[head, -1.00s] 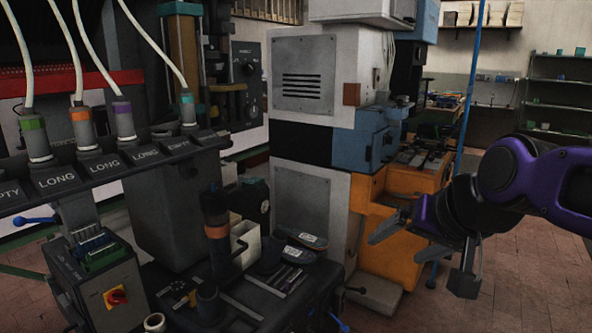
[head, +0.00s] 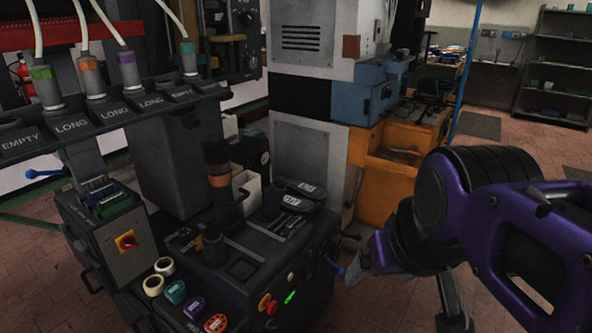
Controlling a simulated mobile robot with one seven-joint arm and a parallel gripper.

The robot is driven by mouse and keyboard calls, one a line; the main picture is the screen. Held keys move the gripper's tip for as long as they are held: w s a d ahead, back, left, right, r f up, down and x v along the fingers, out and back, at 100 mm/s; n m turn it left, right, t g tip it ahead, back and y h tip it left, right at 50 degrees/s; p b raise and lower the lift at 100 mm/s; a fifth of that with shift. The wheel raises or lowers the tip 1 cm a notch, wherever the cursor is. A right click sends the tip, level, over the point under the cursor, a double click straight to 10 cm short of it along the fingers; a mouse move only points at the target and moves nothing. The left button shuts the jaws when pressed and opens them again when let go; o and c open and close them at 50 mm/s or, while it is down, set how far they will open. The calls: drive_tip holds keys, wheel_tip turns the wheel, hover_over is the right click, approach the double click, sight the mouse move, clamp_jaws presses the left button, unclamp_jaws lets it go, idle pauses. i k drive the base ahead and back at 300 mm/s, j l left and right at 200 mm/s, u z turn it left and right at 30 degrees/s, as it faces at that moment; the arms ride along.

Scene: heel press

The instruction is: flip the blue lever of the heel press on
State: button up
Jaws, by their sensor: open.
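The dark heel press (head: 228,260) stands at the centre and left, with a control face at its lower front. A second blue-handled lever (head: 44,173) is at the left, under the EMPTY and LONG slots. My gripper (head: 412,288) is open and empty, just right of the right-hand blue lever. One finger appears close to that lever's tip; I cannot tell whether they touch. The purple arm hides part of the floor behind.
Black heels (head: 297,202) lie on the press top. An orange and blue machine (head: 388,178) stands behind.

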sight(339, 271)
drive_tip(key=k, duration=0.65)
drive_tip(key=u, duration=2.8)
drive_tip(key=k+l, duration=0.1)
drive_tip(key=l, duration=0.25)
drive_tip(key=k+l, duration=0.1)
drive_tip(key=l, duration=0.25)
drive_tip(key=k+l, duration=0.1)
drive_tip(key=l, duration=0.25)
drive_tip(key=k+l, duration=0.1)
drive_tip(key=l, duration=0.25)
drive_tip(key=k+l, duration=0.1)
drive_tip(key=l, duration=0.25)
